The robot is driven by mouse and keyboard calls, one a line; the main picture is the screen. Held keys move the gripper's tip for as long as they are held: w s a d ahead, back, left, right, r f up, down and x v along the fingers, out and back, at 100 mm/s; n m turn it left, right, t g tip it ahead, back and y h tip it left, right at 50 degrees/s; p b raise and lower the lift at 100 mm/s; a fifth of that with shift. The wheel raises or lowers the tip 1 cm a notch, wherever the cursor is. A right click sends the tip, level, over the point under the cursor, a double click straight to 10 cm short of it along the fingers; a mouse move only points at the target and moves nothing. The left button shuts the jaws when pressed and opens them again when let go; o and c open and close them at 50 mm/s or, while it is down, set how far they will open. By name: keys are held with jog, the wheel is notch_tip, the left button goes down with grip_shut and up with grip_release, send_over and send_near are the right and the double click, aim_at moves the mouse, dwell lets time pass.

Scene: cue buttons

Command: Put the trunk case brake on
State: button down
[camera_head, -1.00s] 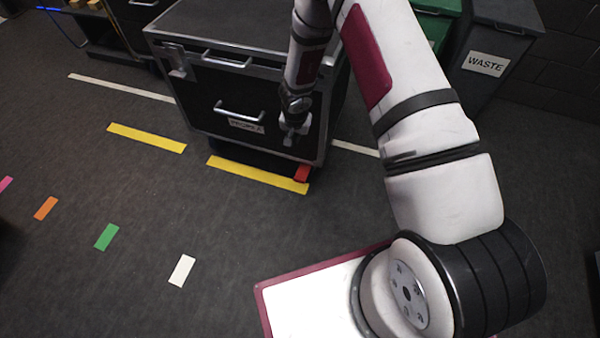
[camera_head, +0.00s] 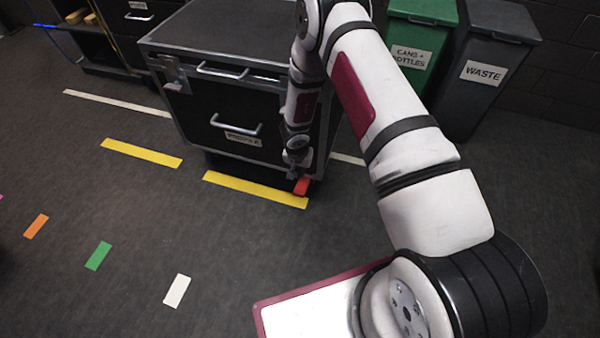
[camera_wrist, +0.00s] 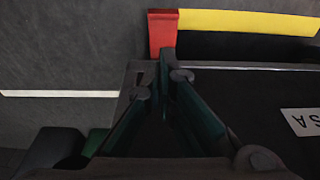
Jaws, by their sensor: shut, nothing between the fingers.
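The trunk case (camera_head: 220,110) is a black box with metal edges and handles, standing on the floor. Its brake is a red pedal (camera_head: 302,186) at the lower right front corner; it also shows in the wrist view (camera_wrist: 162,32), sticking out beyond the case's bottom edge. My gripper (camera_head: 294,174) is shut and empty, low in front of the case's right side, just above the pedal.
Yellow tape (camera_head: 255,190) lies along the case's front, with another strip (camera_head: 141,153) to the left. A grey waste bin (camera_head: 480,75) and a green bin (camera_head: 415,50) stand behind right. A dark shelf (camera_head: 85,45) is back left. The floor in front is clear.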

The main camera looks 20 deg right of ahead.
jog(key=b, duration=0.5)
send_over(302, 190)
jog(key=f, duration=0.9)
jog(key=shift+s+a+f, duration=0.2)
jog(key=shift+a+f, duration=0.1)
jog(key=shift+s+f+b, duration=0.1)
jog(key=shift+f+b, duration=0.35)
jog(key=shift+b, duration=0.05)
